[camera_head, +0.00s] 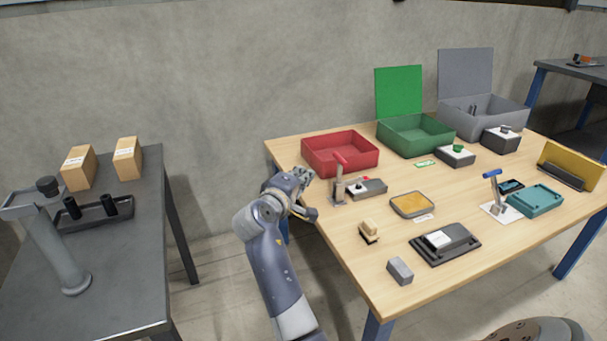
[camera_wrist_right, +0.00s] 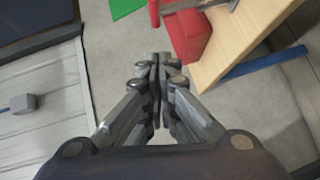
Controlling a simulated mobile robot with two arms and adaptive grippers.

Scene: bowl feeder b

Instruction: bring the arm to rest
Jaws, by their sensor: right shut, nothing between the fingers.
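The right wrist view shows floor beyond the fingertips and the wooden table at the upper right.
On the wooden table stand a red bin (camera_head: 340,154), a green bin (camera_head: 415,134), a grey bin (camera_head: 484,115), a red-handled lever (camera_head: 339,185) and a blue-handled lever (camera_head: 496,195). The dark table (camera_head: 120,270) at left holds two cardboard boxes. Floor shows between the tables.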

